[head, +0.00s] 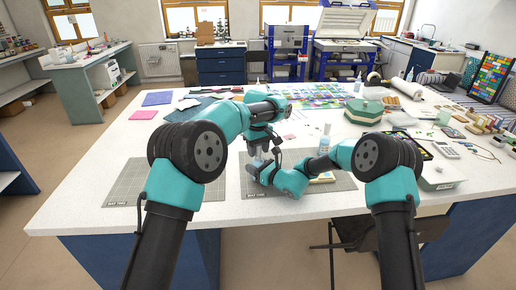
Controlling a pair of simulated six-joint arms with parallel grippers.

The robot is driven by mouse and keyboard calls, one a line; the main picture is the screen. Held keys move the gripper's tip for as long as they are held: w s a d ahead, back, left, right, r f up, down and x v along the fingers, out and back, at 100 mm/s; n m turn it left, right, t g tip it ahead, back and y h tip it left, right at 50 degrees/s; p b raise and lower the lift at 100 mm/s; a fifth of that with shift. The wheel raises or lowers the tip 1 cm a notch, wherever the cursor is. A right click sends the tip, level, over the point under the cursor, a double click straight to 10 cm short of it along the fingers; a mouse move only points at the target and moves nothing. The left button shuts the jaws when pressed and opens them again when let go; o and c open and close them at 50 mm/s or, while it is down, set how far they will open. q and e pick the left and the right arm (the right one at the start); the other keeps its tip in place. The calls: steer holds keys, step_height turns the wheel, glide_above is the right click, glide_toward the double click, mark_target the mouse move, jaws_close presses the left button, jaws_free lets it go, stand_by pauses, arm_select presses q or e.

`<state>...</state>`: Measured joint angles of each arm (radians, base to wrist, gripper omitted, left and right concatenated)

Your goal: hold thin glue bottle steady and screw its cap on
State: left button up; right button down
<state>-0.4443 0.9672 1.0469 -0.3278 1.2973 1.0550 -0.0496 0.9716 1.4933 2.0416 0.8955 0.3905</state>
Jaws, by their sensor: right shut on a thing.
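The thin glue bottle (259,155) shows as a small pale patch between my two grippers, left of the middle of the table. My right gripper (258,167) reaches in low from the right and is shut on the bottle. My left gripper (263,146) points down from above, right over the bottle's top. The cap is hidden or too small to make out, and I cannot tell whether the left fingers are open or shut.
Grey cutting mats (122,190) lie along the table's front. A pale blue bottle (325,140) stands behind my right arm. A pink sheet (143,115) lies at left.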

arm_select(q)
jaws_close()
steer(key=m, duration=0.6)
steer(key=shift+m, duration=0.4)
steer(key=m, duration=0.3)
steer(key=shift+m, duration=0.4)
steer(key=m, duration=0.4)
steer(key=shift+o, duration=0.6)
jaws_free()
steer(key=shift+r, duration=2.25)
